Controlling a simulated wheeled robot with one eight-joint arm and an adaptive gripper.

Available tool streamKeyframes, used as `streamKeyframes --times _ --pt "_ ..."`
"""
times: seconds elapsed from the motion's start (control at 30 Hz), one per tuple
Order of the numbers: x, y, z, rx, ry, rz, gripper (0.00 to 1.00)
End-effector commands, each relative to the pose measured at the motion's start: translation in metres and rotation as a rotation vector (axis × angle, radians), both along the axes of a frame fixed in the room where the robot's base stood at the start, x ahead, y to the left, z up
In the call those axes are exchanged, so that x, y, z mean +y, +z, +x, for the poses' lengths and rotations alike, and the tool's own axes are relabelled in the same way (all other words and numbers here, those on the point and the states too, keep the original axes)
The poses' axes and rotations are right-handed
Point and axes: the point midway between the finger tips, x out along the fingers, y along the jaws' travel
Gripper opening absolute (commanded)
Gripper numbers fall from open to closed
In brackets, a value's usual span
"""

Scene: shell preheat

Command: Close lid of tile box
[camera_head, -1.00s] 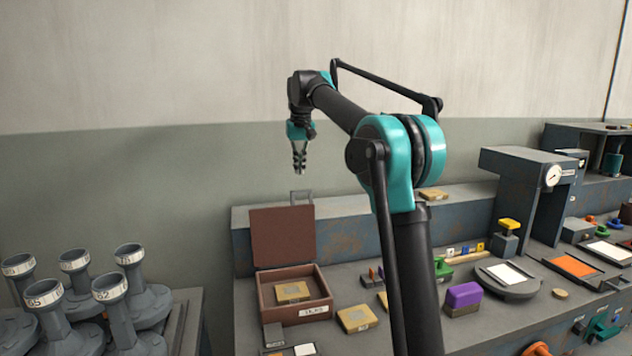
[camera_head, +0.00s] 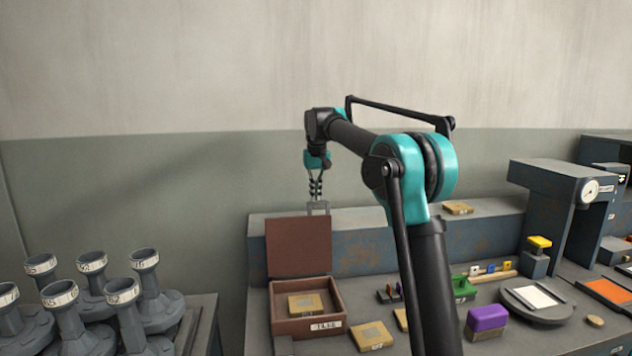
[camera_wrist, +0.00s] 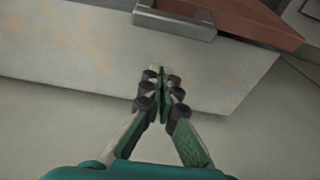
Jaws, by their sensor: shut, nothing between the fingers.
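The tile box (camera_head: 291,327) is a brown open box on the bench, with a label on its front. A tan tile (camera_head: 306,304) lies inside. Its brown lid (camera_head: 298,247) stands upright at the back, fully open. A grey handle (camera_head: 318,208) sits on the lid's top edge, towards the right. My gripper (camera_head: 316,195) is shut and empty, pointing down just above or behind the handle; contact cannot be told. In the wrist view, the closed fingertips (camera_wrist: 161,76) are apart in the picture from the handle (camera_wrist: 174,19) and the lid (camera_wrist: 248,18).
A raised grey ledge (camera_head: 360,247) runs behind the box. A loose tile (camera_head: 372,336) lies to the box's right, with a purple block (camera_head: 487,319) beyond my arm. Several grey funnel-shaped pieces (camera_head: 131,311) stand on the left. The air above the box is clear.

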Motion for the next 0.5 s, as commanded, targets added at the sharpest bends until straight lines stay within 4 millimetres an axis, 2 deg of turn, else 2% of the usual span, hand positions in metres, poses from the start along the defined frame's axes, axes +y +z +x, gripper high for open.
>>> streamKeyframes --times 0.03,0.2,0.5 --pt "-0.002 0.005 -0.010 0.000 0.001 0.000 0.00" --pt "-0.005 0.007 -0.026 -0.001 0.001 0.000 0.00" --pt "-0.007 0.009 -0.036 -0.001 0.000 -0.001 0.00"
